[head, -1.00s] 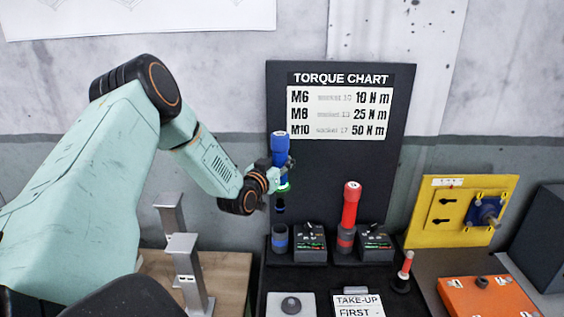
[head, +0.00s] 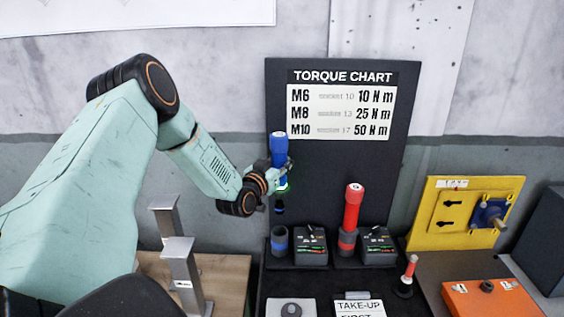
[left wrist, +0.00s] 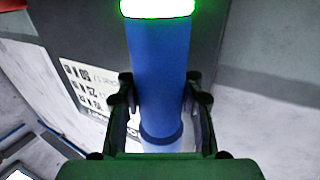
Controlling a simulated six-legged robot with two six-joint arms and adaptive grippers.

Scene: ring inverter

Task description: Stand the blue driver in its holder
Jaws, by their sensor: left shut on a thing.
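The blue driver (head: 279,148) is upright in the head view, with a glowing green ring low on its body and a dark tip below. My left gripper (head: 272,172) is shut around its blue body. In the left wrist view the driver's blue body (left wrist: 160,75) runs between the two fingers of my left gripper (left wrist: 160,108). The holder with a blue band (head: 279,240) stands below on the dark shelf. The driver's tip is above the holder, with a visible gap between them. My right gripper is not in view.
A red driver (head: 353,208) stands in the neighbouring holder. Black boxes (head: 311,245) sit beside the holders. A torque chart board (head: 340,165) rises close behind. Grey metal posts (head: 181,270) stand at left; a yellow panel (head: 462,215) is at right.

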